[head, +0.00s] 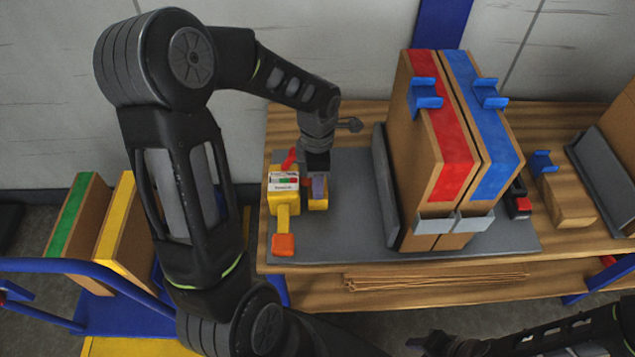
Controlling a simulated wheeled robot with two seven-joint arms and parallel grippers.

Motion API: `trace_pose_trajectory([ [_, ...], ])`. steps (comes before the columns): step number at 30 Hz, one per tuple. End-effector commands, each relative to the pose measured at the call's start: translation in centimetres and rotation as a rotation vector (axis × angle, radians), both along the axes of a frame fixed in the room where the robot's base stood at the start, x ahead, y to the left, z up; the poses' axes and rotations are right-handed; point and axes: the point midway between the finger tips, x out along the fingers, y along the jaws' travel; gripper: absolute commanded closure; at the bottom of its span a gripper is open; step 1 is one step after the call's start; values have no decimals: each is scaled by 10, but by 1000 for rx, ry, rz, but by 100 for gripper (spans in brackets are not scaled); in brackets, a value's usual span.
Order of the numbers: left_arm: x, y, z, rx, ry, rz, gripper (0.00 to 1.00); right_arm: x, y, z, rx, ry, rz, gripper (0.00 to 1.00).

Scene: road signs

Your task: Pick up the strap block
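My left gripper (317,172) points down at the left of the workbench, right above a small yellow block with a grey-purple face (318,200). The fingers are too small and dark to show whether they are open or shut, or whether they touch it. A yellow tool with a white label and orange end (284,205) lies just left of it. A wooden block with a blue clip (568,200) lies on the bench at the right. I cannot tell which is the strap block. My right gripper (432,342) is dark and partly cut off at the bottom edge.
Two tall cardboard boxes with red (450,150) and blue (485,130) straps stand on the grey mat (340,235) beside a grey upright plate (385,185). A small black-and-red item (520,205) sits right of them. A blue cart rail (80,265) is at left.

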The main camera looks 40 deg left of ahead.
Motion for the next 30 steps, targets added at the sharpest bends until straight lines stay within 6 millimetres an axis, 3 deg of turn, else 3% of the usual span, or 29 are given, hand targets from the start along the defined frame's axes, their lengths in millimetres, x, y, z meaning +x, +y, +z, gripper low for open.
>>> trace_pose_trajectory([
  [18,0,0,0,0,0,0,100,0,0,0,0,0,0,64],
  [26,0,0,1,1,-1,0,100,0,0,0,0,0,0,64],
  [30,1,0,11,1,-4,1,100,0,0,1,0,0,0,64],
])
